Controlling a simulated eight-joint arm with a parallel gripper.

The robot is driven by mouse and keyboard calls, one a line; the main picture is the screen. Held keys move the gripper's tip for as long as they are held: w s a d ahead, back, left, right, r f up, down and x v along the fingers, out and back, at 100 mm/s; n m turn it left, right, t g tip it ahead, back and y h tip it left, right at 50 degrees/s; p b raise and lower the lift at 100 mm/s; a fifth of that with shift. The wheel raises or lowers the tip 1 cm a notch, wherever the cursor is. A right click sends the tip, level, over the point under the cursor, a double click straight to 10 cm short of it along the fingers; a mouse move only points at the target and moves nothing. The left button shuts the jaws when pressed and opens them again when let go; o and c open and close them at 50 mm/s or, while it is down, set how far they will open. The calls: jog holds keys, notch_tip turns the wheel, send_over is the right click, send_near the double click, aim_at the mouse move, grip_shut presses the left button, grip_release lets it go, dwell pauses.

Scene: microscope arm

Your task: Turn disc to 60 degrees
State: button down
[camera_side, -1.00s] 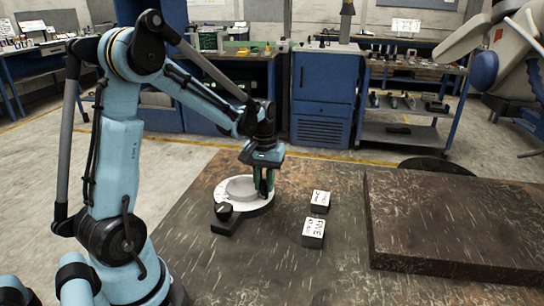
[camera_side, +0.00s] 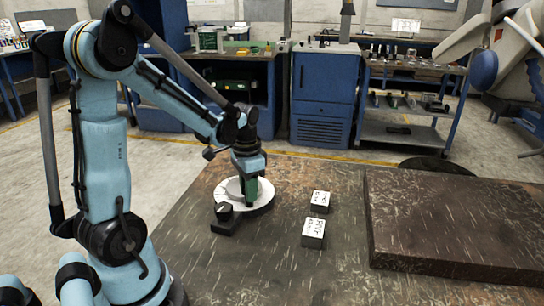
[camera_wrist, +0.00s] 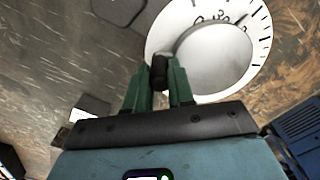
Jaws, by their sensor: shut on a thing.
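The disc (camera_side: 234,186) lies flat on its round base at the left part of the table in the side view. In the wrist view the grey inner disc (camera_wrist: 218,58) sits inside a white ring (camera_wrist: 262,42) with black tick marks and numbers. My gripper (camera_side: 250,198) points down at the disc's near right edge. In the wrist view its green fingers are shut on a black knob (camera_wrist: 160,70) at the disc's edge. The fingers partly hide the knob and disc.
A black block (camera_side: 226,217) stands at the base's near edge. Two small labelled blocks, one farther (camera_side: 320,201) and one nearer (camera_side: 314,233), sit to the right. A raised dark slab (camera_side: 455,225) fills the table's right side. The table between is clear.

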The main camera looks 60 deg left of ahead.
jog(key=shift+s+m, duration=0.25)
jog(key=shift+m, duration=0.15)
jog(key=shift+a, duration=0.1)
jog(key=c, duration=1)
grip_release()
jog(key=shift+o, duration=0.2)
jog(key=shift+r, duration=0.1)
notch_tip(320, 180, up, 12)
